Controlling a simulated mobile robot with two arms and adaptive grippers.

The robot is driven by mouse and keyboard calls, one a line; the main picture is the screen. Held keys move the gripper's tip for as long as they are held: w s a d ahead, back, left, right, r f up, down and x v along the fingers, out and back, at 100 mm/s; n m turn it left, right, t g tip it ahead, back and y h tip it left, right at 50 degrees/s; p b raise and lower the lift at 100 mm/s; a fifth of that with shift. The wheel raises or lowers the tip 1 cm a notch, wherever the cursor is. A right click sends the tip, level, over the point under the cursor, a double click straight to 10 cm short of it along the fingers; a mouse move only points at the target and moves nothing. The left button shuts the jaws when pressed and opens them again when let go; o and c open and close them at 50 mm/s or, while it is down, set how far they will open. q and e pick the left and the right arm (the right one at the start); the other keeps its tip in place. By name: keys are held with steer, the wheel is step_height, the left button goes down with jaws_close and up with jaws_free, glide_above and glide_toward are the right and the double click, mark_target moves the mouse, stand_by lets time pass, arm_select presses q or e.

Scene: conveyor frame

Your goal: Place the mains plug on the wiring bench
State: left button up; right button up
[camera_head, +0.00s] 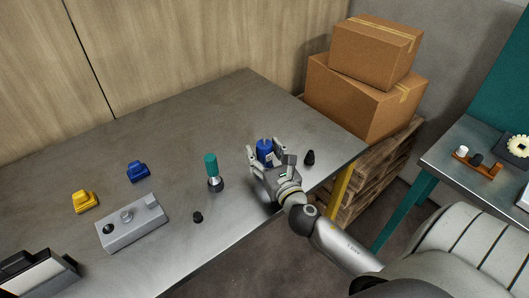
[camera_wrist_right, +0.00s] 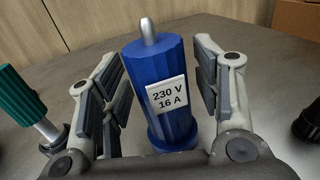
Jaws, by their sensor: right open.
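The mains plug (camera_head: 264,150) is a blue ribbed body with a metal pin on top. It stands upright on the grey metal table (camera_head: 232,115), near its right end. In the right wrist view the plug (camera_wrist_right: 158,92) carries a white label reading 230 V 16 A. My right gripper (camera_head: 266,146) is open, with one finger on each side of the plug. In the wrist view a gap shows on the right, and the left fingers come close to the plug. Its lower end is partly hidden by the gripper. My left gripper is not in view.
On the table are a teal-handled tool (camera_head: 212,170), a small black knob (camera_head: 198,217), a black piece (camera_head: 309,158), blue (camera_head: 138,171) and yellow (camera_head: 84,201) blocks and a grey switch box (camera_head: 132,227). Cardboard boxes (camera_head: 365,95) stand beyond. A teal-legged bench (camera_head: 450,150) is at right.

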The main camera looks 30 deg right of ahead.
steer(key=shift+r, duration=0.3)
steer(key=s, duration=0.3)
steer(key=s+a+b, duration=0.1)
steer(key=s, duration=0.3)
steer(key=s+a+b, duration=0.1)
steer(key=s, duration=0.2)
steer(key=shift+s+f, duration=0.25)
steer(key=shift+s, duration=0.1)
steer(key=shift+s+a+r+b, duration=0.15)
steer(key=shift+s+b, duration=0.15)
steer(key=shift+s, duration=0.25)
